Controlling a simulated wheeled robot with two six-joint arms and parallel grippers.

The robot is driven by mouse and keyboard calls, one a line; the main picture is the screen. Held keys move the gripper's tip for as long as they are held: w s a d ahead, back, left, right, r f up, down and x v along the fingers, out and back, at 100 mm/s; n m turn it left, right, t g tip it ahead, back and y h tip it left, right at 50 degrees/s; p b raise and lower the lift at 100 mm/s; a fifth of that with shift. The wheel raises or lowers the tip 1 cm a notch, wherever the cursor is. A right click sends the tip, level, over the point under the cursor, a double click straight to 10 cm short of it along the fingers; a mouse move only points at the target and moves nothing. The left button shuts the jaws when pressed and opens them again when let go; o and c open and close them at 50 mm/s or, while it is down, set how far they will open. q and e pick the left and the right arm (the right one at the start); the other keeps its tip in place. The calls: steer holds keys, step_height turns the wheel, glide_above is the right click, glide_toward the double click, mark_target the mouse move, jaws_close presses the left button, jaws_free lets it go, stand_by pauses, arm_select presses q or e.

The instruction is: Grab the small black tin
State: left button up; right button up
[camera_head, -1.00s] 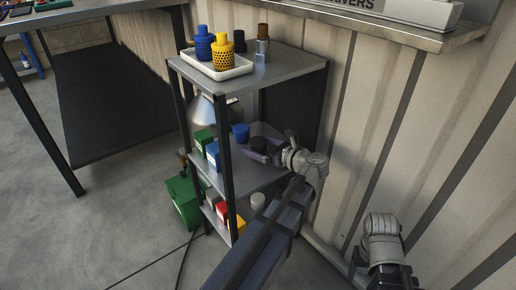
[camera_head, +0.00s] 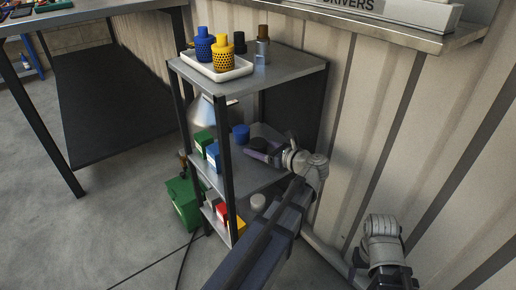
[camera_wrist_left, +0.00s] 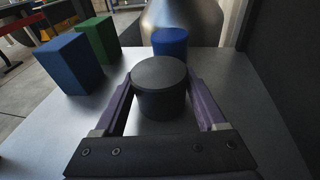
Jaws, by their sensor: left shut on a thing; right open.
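The small black tin (camera_wrist_left: 160,92) is a short dark cylinder standing on the middle shelf of the metal rack. In the head view the tin (camera_head: 257,143) is small and partly hidden by my gripper. My left gripper (camera_head: 264,150) reaches in from the right side of the shelf. In the left wrist view its two purple fingers (camera_wrist_left: 163,98) lie along both sides of the tin and are shut on it. The tin is upright and appears to rest on the shelf. My right arm shows at the lower right of the head view, but its fingers are out of frame.
A blue tin (camera_wrist_left: 170,42) stands just behind the black tin. A blue box (camera_wrist_left: 68,65) and a green box (camera_wrist_left: 97,38) stand to the left. A metal funnel-like vessel (camera_wrist_left: 182,16) is behind. The rack's top shelf (camera_head: 290,72) and posts enclose the space. A corrugated wall is at right.

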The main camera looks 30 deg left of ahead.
mark_target(258, 142)
arm_select(q)
steer(key=shift+r, duration=0.1)
step_height(258, 142, up, 10)
steer(key=p, duration=1)
